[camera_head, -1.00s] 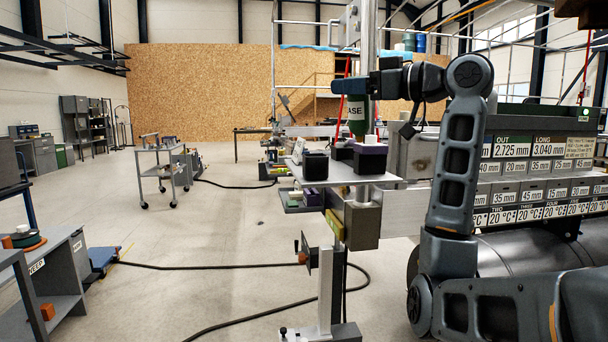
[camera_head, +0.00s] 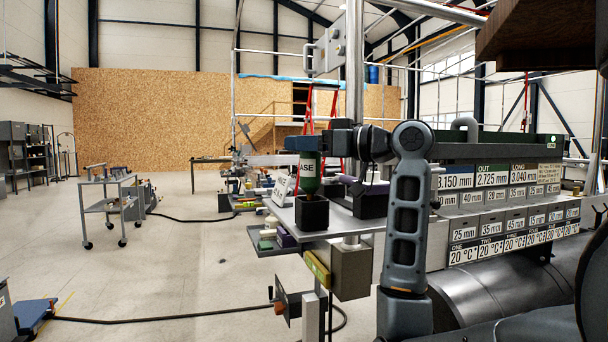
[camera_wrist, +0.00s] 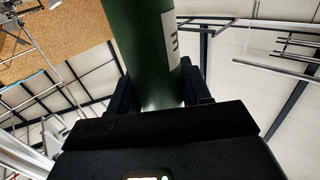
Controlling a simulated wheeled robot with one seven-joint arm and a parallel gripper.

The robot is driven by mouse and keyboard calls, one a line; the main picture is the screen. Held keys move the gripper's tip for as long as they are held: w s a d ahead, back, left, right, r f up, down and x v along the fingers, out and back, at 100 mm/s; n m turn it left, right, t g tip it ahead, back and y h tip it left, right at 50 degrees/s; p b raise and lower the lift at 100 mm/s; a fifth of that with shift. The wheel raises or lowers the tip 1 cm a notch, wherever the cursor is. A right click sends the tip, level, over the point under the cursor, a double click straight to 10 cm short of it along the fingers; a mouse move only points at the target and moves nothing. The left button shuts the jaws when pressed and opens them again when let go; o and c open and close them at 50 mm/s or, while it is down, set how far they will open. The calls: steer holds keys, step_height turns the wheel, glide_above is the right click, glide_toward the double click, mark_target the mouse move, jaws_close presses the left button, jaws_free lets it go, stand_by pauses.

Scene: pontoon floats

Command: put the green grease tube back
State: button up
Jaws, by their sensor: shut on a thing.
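The green grease tube (camera_head: 307,172) has a white label reading "ASE". It stands upright in the head view, its lower end at the mouth of a black square cup (camera_head: 312,212) on the grey shelf (camera_head: 345,225). I cannot tell how deep it sits in the cup. My gripper (camera_head: 318,142) is shut on the tube's upper part, coming from the right. In the wrist view the green tube (camera_wrist: 145,50) fills the middle between the two dark fingers.
A second dark holder (camera_head: 370,200) stands right of the cup on the same shelf. A metal post (camera_head: 354,80) rises behind my gripper. Grey labelled drawers (camera_head: 480,220) stand at the right. A lower tray (camera_head: 285,238) with small items hangs beneath the shelf. Open floor lies at the left.

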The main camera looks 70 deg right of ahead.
mark_target(305, 167)
steer(key=shift+f, duration=2.4)
steer(key=shift+f, duration=0.15)
steer(key=o, duration=1.1)
steer(key=shift+c, duration=0.2)
steer(key=shift+r, duration=0.2)
steer(key=s+a+b, duration=0.1)
steer(key=s, duration=1.1)
